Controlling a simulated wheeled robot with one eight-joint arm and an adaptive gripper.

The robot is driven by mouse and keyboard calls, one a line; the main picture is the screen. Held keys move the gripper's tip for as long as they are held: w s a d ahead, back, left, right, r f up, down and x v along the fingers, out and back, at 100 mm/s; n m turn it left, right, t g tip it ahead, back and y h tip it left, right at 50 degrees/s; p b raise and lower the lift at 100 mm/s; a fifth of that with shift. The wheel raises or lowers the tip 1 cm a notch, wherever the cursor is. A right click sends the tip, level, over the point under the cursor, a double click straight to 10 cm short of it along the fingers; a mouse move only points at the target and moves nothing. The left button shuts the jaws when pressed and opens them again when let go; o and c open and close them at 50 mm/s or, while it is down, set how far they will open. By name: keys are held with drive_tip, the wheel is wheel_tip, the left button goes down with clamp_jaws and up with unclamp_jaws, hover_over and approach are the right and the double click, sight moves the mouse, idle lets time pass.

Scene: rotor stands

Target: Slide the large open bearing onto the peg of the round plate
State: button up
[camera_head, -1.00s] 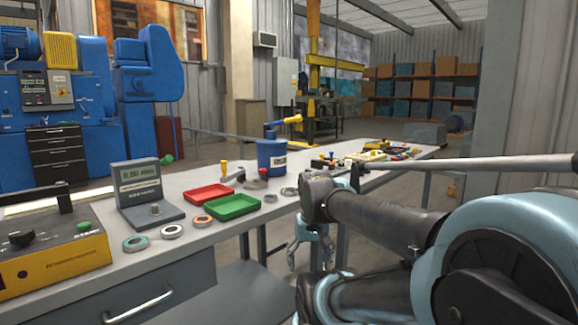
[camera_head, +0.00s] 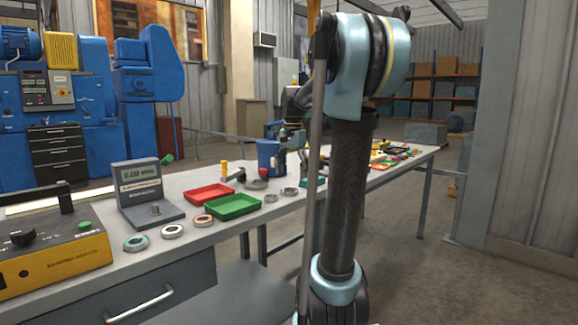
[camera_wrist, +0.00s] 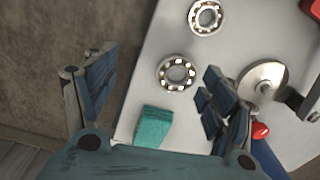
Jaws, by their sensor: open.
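The large open bearing (camera_wrist: 176,72), a metal ring with visible balls, lies flat on the bench between and beyond my gripper's spread fingers. It also shows in the head view (camera_head: 289,191). A slightly smaller open bearing (camera_wrist: 207,17) lies above it in the wrist view and at the left in the head view (camera_head: 270,198). The round plate (camera_wrist: 263,82) is a pale metal disc right of the bearing, partly hidden by my right finger; its peg is not clear. My gripper (camera_wrist: 158,85) is open and empty above the bench edge.
A teal block (camera_wrist: 153,128) lies close to the bearing. A red knob (camera_wrist: 260,131) is near the plate. A green tray (camera_head: 233,206), a red tray (camera_head: 209,193) and a blue bin (camera_head: 271,157) stand nearby. The bench edge drops off at the wrist view's left.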

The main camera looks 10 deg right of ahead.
drive_tip(key=w+r+m, duration=0.1)
drive_tip(key=w+m, duration=0.1)
drive_tip(key=w, duration=0.4)
drive_tip(key=shift+s+f, duration=0.2)
drive_tip(key=shift+f, duration=4.6)
drive_tip(key=c, duration=1)
drive_tip(key=shift+o, duration=0.2)
